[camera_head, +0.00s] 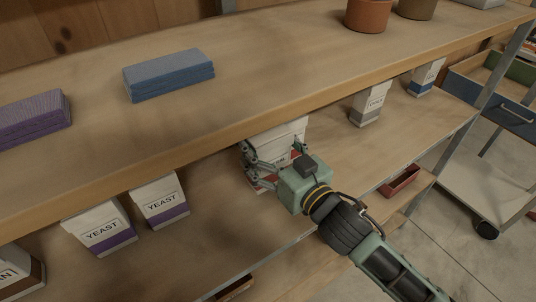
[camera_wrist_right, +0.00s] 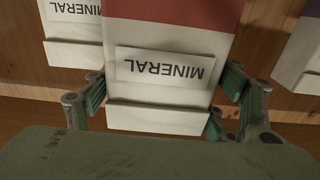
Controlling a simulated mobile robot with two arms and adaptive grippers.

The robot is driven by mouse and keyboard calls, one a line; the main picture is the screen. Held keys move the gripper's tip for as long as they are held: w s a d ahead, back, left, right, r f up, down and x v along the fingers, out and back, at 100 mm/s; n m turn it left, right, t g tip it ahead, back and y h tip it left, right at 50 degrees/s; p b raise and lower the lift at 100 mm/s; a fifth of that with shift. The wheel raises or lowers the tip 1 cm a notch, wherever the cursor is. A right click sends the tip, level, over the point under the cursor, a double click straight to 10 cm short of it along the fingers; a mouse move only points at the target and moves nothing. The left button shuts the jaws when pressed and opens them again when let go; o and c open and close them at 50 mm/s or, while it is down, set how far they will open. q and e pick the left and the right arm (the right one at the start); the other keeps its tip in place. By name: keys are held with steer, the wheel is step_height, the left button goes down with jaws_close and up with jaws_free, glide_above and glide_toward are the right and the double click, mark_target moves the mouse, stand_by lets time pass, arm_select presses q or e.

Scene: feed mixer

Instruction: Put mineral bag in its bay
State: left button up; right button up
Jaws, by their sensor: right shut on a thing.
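My right gripper (camera_head: 272,164) reaches under the upper shelf board and is shut on a white mineral bag (camera_head: 284,137). In the right wrist view the held mineral bag (camera_wrist_right: 165,45) fills the middle, with a red band and a MINERAL label that reads upside down. The fingers grip it from both sides. A second mineral bag (camera_wrist_right: 72,22) shows at the left of that view, behind the held one. Whether the held bag's base touches the lower shelf (camera_head: 222,215) is hidden. My left gripper is not in view.
Two yeast bags (camera_head: 160,199) with purple bands stand to the left on the lower shelf, and a grey-banded bag (camera_head: 367,104) and a blue-banded bag (camera_head: 426,76) to the right. The upper board's front edge (camera_head: 200,148) passes close above my gripper. Bare shelf lies between.

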step_height(320, 180, down, 2)
steer(key=shift+f, duration=0.3)
steer(key=shift+f, duration=0.15)
steer(key=o, duration=1.8)
steer(key=shift+s+f, duration=0.1)
steer(key=shift+f, duration=0.05)
steer(key=shift+o, duration=0.2)
